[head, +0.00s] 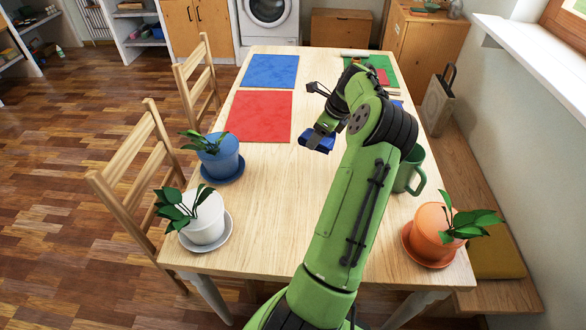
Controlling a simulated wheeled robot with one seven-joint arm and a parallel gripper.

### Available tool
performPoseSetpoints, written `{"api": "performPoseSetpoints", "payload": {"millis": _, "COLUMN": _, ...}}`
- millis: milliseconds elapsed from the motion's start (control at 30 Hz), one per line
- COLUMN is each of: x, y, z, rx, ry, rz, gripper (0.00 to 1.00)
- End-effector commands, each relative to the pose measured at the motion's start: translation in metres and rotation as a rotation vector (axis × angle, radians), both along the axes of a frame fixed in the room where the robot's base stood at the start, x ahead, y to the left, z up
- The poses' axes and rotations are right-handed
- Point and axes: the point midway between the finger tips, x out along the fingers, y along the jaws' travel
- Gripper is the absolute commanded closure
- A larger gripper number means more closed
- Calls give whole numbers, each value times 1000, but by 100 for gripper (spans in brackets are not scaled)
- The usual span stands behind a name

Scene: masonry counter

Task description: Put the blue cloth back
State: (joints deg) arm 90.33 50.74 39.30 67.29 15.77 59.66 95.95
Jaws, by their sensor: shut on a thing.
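The blue cloth (318,145) is a small dark blue folded piece in the head view, near the middle of the table. My gripper (318,137) is shut on it, at the end of my green arm, and partly covers it. I cannot tell whether the cloth touches the table. A blue square mat (270,71) lies flat at the far left of the table. A red square mat (259,116) lies nearer, left of my gripper. A green mat (384,66) lies at the far right with a red piece (382,76) on it, partly hidden by my arm.
Blue (221,158) and white (206,217) potted plants stand on saucers at the left edge. An orange potted plant (432,233) stands at the near right. A green mug (412,172) is beside my arm. Wooden chairs (150,175) line the left side.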

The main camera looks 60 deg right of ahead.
Motion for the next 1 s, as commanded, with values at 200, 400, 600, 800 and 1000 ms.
{"api": "performPoseSetpoints", "payload": {"millis": 200, "x": -1, "y": 0, "z": -46, "rx": 5, "ry": 2, "rz": -5, "gripper": 63}}
{"api": "performPoseSetpoints", "payload": {"millis": 400, "x": -1, "y": 1, "z": -84, "rx": 4, "ry": 2, "rz": -3, "gripper": 63}}
{"api": "performPoseSetpoints", "payload": {"millis": 600, "x": -1, "y": 0, "z": -98, "rx": -1, "ry": 1, "rz": -1, "gripper": 63}}
{"api": "performPoseSetpoints", "payload": {"millis": 800, "x": -1, "y": 0, "z": -100, "rx": 1, "ry": 2, "rz": -1, "gripper": 63}}
{"api": "performPoseSetpoints", "payload": {"millis": 1000, "x": 0, "y": 0, "z": -100, "rx": 1, "ry": 2, "rz": -1, "gripper": 13}}
